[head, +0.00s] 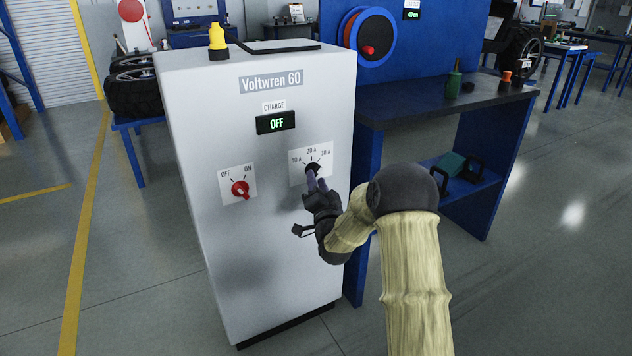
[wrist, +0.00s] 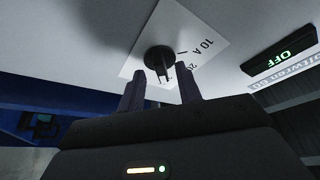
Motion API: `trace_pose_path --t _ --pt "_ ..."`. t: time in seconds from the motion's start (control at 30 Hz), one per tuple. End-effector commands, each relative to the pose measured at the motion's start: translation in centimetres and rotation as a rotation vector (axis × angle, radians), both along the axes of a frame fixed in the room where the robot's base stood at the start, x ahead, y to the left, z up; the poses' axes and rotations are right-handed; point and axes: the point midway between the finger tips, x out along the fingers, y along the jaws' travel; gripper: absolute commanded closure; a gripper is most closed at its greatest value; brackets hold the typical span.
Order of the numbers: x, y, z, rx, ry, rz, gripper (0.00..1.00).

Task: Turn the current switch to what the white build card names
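The current switch is a black knob (head: 312,170) on a white plate (head: 325,157) marked 10 A, 20 A and 30 A, on the front of the grey Voltwren 60 cabinet (head: 265,240). My gripper (head: 316,186) is right at the knob and partly covers it in the head view. In the wrist view, my gripper's two fingers (wrist: 160,88) are apart, with the knob (wrist: 160,60) just beyond and between their tips. No contact is clear. Which mark the knob points to cannot be told. I cannot make out a build card with readable text.
A red OFF/ON switch (head: 240,188) sits left of the current switch. The charge display (head: 276,122) above reads OFF. A dark-topped blue bench (head: 430,105) stands close on the right. Open floor (head: 120,270) lies to the left.

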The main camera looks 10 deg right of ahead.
Motion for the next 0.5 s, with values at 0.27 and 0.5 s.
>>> trace_pose_path --t 0.27,0.5 --pt "1.7 0.1 0.4 0.0 0.001 0.001 0.65" --pt "1.6 0.3 0.4 0.0 0.001 0.004 0.71"
